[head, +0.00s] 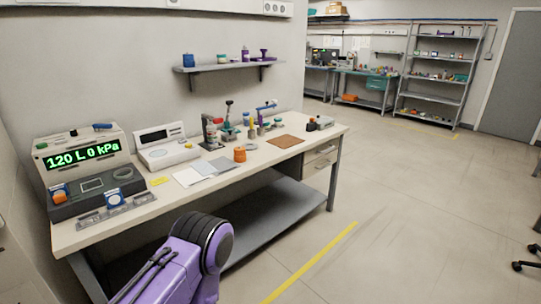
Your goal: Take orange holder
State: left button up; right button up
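A small orange holder (240,154) stands upright on the workbench (225,185), near its middle, just right of some flat sheets. It looks like a short cup; its inside is too small to make out. A purple arm link of mine with a dark joint comes up from the bottom of the head view, in front of the bench's front edge. Neither gripper shows in the head view, and nothing is seen touching the orange holder.
A display unit (85,158) reading "120 L 0 kPa" and a white device (165,148) stand left on the bench. Grey and white sheets (207,168), a brown mat (286,141) and small tools lie around the holder. A wall shelf (228,66) hangs above.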

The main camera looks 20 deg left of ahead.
aim_at(238, 160)
jog(key=z, duration=0.4)
jog(key=i, duration=1.95)
jog(key=u, duration=0.6)
